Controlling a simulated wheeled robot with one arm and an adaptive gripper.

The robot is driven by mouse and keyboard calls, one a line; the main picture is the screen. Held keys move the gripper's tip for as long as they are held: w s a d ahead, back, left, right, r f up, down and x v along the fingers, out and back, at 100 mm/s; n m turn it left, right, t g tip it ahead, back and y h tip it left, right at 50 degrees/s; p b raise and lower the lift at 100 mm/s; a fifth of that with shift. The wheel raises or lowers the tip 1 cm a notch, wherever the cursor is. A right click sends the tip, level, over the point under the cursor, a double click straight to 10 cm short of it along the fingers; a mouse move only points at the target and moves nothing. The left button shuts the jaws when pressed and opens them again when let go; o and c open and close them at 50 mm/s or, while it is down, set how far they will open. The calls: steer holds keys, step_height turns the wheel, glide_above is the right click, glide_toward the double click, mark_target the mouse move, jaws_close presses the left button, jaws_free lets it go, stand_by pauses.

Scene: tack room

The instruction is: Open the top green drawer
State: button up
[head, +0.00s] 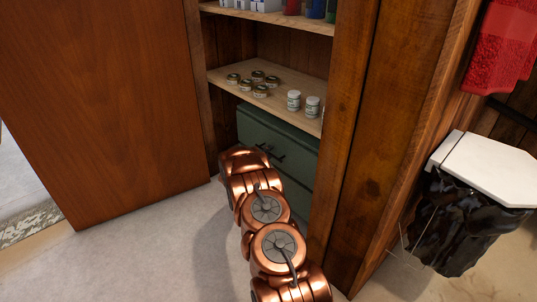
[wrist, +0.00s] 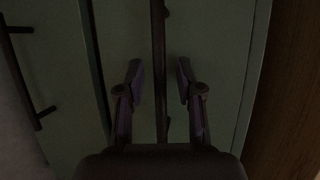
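A green drawer unit stands low in a wooden closet. Its top green drawer (head: 285,138) shows in the head view with a dark handle, and looks shut. My copper arm hides much of the lower front, and my gripper is hidden there. In the wrist view my gripper (wrist: 158,68) is open, with its two fingers on either side of a dark bar handle (wrist: 158,38) on a green drawer front (wrist: 205,40). Gaps show between the bar and both fingers. I cannot tell for certain from this turned view which drawer this is.
Another green front with a dark handle (wrist: 20,80) is at the left in the wrist view. A wooden shelf (head: 222,76) with tins and white jars is above the drawers. A wooden door (head: 110,100) stands left, a wooden post (head: 350,110) right. A bin (head: 465,215) is farther right.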

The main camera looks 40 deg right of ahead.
jaws_close()
stand_by(0.5)
